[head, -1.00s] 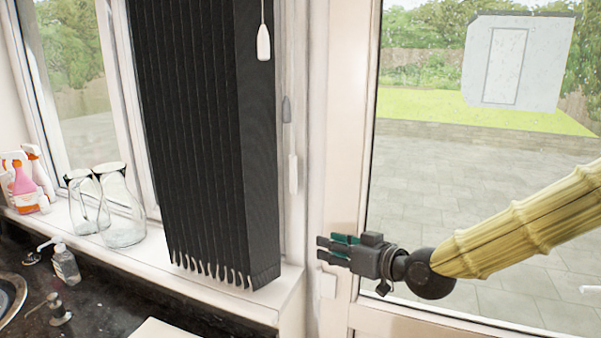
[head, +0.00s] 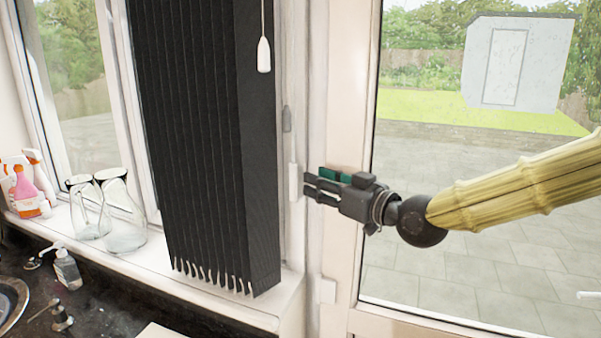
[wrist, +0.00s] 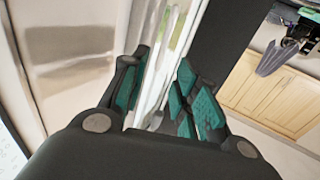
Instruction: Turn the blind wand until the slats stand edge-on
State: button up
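The dark vertical blind (head: 195,140) hangs over the window, its slats bunched close together like a pleated stack. A slim white handle (head: 294,181) hangs upright against the frame right of the blind; it looks like the wand's lower end. A white pull (head: 264,55) hangs on a thin cord in front of the blind, higher up. My gripper (head: 308,184) is open just right of the slim handle, fingers pointing left at it. In the wrist view, a white rod (wrist: 163,65) shows in the gap between the green-padded fingers (wrist: 155,95); I cannot tell whether they touch it.
A glass door (head: 470,200) stands behind my arm. A grey catch (head: 286,118) sits on the frame above the slim handle. Glass jugs (head: 122,215) and spray bottles (head: 28,190) stand on the sill at left. A soap dispenser (head: 67,268) stands on the dark counter.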

aim_at(297, 175)
jog(key=shift+p+x, duration=1)
jog(key=shift+x, duration=2.2)
jog(key=shift+a, duration=0.1)
grip_shut()
